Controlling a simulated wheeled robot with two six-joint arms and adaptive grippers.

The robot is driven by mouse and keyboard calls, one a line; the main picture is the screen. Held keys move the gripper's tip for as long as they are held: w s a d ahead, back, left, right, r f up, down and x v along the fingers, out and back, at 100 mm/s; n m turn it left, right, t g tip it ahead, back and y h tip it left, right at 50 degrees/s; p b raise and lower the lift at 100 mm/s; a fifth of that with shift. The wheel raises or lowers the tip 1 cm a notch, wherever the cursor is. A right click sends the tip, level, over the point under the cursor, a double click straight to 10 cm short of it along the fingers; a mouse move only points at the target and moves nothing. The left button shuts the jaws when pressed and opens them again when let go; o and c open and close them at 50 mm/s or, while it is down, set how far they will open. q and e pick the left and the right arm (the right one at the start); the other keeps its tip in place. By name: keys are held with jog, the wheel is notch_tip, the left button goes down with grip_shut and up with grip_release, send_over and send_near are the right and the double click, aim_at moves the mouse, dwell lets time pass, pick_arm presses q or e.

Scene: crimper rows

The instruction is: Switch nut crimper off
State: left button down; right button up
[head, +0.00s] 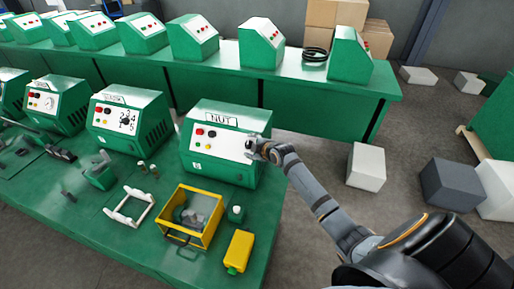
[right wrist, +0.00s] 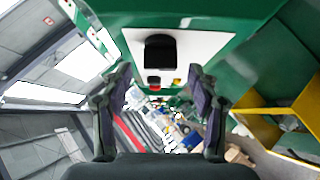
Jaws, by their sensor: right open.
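The nut crimper (head: 207,112) is a green machine with a white sloped panel, labelled "NUT", at the right end of the front green bench. Its panel has a red button (head: 199,131), a dark button and small yellow and green lamps at the left. My right gripper (head: 257,150) is at the panel's right edge, open and empty. In the right wrist view a black knob (right wrist: 160,52) on the white panel (right wrist: 193,45) shows ahead, between and beyond the open fingers (right wrist: 158,72). The knob is hidden by the gripper in the head view. My left gripper is not seen.
Similar green machines stand to the left (head: 128,121) and along the back bench (head: 262,45). Boxes lie on the floor at right (head: 451,184).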

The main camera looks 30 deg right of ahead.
jog(key=v, duration=0.9)
jog(key=shift+s+r, duration=0.2)
jog(key=shift+s, duration=0.1)
